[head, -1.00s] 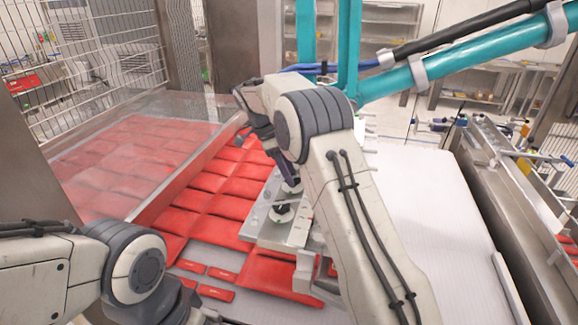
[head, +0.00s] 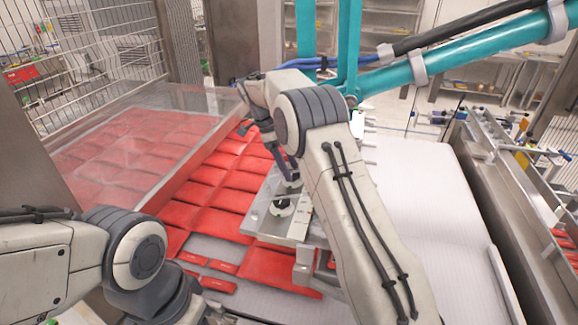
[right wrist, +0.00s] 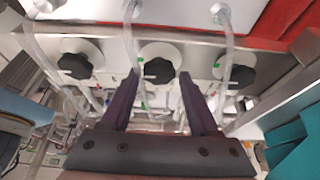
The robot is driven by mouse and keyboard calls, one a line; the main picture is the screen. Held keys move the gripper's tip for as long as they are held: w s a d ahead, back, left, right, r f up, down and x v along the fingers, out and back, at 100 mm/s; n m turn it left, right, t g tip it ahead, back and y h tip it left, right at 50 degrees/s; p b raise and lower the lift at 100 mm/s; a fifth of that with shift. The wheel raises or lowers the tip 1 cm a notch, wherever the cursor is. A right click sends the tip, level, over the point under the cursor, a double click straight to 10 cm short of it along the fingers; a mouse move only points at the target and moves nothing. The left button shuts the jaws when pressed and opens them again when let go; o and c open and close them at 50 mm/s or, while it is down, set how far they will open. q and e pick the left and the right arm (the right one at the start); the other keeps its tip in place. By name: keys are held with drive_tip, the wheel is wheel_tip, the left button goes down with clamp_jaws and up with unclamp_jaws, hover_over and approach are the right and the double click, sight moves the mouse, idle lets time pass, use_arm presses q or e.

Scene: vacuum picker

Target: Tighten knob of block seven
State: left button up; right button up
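The vacuum picker's metal plate (head: 268,226) carries black knobs on white round bases. One knob (head: 282,207) stands clear near the plate's front in the head view; another (head: 292,181) is just behind it, by my right gripper's fingers (head: 287,168). In the right wrist view a row of black knobs shows: left (right wrist: 76,65), middle (right wrist: 158,70) and right (right wrist: 238,77). My right gripper (right wrist: 158,80) is open, its two dark fingers on either side of the middle knob, with gaps visible. I cannot read which block is seven. My left gripper is outside the head view.
Red packs (head: 215,178) lie in rows under and left of the plate. A clear guard panel (head: 130,150) stands at left. Teal frame tubes (head: 440,68) cross above. Clear hoses (right wrist: 134,40) hang by the knobs. The white belt (head: 425,190) at right is empty.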

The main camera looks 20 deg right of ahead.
drive_tip(key=shift+o, duration=0.6)
drive_tip(key=shift+w+a+r, duration=0.15)
drive_tip(key=shift+r, duration=0.25)
drive_tip(key=v, duration=0.3)
drive_tip(key=shift+w+a+r, duration=0.1)
drive_tip(key=shift+a+r, duration=0.05)
drive_tip(key=shift+r, duration=0.2)
drive_tip(key=shift+p+v, duration=1.35)
drive_tip(key=shift+v, duration=1.55)
